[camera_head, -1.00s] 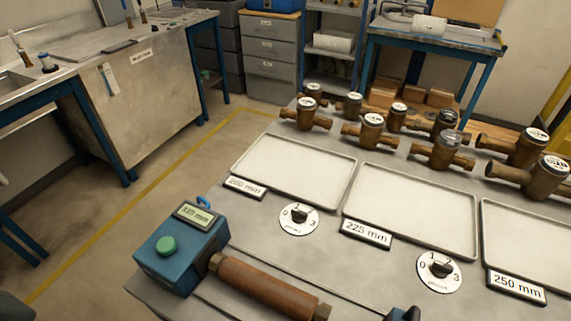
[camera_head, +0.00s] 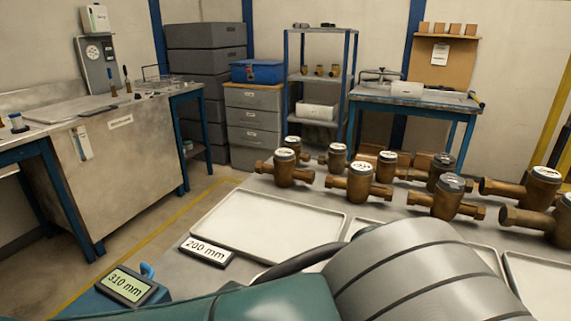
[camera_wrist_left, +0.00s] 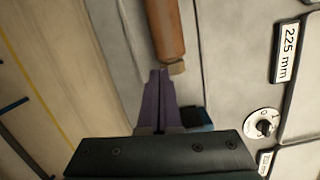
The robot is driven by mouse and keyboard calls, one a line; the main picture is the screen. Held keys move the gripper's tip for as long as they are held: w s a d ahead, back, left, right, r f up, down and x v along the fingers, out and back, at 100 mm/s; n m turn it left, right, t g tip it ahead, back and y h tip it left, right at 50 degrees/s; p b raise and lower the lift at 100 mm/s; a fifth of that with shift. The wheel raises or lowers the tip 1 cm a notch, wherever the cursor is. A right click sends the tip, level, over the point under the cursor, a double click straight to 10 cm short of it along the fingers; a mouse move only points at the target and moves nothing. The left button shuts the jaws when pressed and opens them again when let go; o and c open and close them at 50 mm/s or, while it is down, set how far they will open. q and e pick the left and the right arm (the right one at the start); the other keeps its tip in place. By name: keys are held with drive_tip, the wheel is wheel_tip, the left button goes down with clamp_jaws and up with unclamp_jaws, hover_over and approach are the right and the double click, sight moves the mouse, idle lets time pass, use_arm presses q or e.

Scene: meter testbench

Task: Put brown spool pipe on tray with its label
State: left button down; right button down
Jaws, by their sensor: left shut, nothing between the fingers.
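The brown spool pipe (camera_wrist_left: 166,30) shows in the left wrist view, lying on the bench with its hex end towards my left gripper (camera_wrist_left: 158,73). The purple fingers are shut and empty, their tips beside that end; I cannot tell whether they touch it. In the head view my arm hides the pipe and the gripper. The tray behind the 200 mm label (camera_head: 205,251) is a shallow, empty white tray (camera_head: 268,222). The 225 mm label shows in the left wrist view (camera_wrist_left: 286,52). My right gripper is not in view.
The blue unit's display (camera_head: 127,285) reads 310 mm. Several brass meters (camera_head: 359,184) stand behind the trays. A dial (camera_wrist_left: 263,124) sits beside the 225 mm label. My arm covers much of the bench front in the head view.

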use_arm(q)
drive_tip(key=w+a+p, duration=0.1)
drive_tip(key=a, duration=0.2)
drive_tip(key=w+a, duration=0.2)
drive_tip(key=a, duration=0.2)
drive_tip(key=w+a+p, duration=0.1)
drive_tip(key=w+a, duration=0.1)
drive_tip(key=a, duration=0.1)
drive_tip(key=shift+w+a+r+p, duration=0.1)
drive_tip(key=shift+w+a+p, duration=0.1)
drive_tip(key=shift+p, duration=0.15)
drive_tip(key=shift+w+a, duration=0.15)
drive_tip(key=shift+a, duration=0.15)
drive_tip(key=shift+d+f, duration=0.1)
drive_tip(key=shift+f, duration=0.9)
